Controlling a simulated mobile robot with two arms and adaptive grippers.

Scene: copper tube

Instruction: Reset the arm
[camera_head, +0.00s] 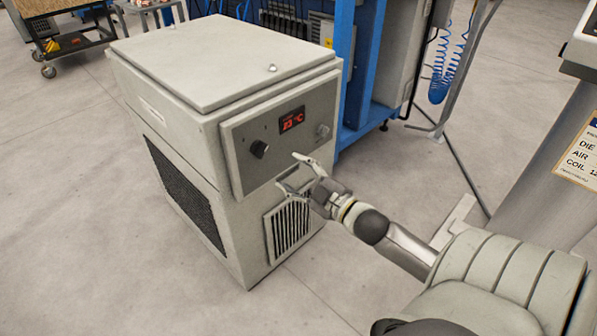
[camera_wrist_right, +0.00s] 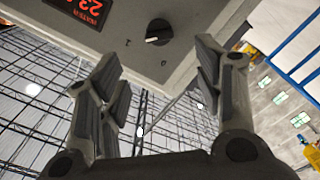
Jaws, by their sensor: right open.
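My right gripper (camera_head: 296,172) is open and empty in front of the control panel of a grey cabinet unit (camera_head: 215,60). In the right wrist view its two fingers (camera_wrist_right: 160,85) stand wide apart with nothing between them. The panel has a black knob (camera_head: 259,149) on its left part and a red lit display (camera_head: 292,119) that ends in "°C". In the right wrist view the knob (camera_wrist_right: 158,32) lies beyond the fingertips, apart from them, and the display (camera_wrist_right: 85,8) is at the upper left. My left gripper is not in view.
A dark side grille (camera_head: 185,193) and a front vent (camera_head: 289,228) are on the cabinet. A blue frame (camera_head: 357,70) with coiled blue hoses (camera_head: 440,85) stands behind it. A grey post with a label (camera_head: 582,155) is at the right.

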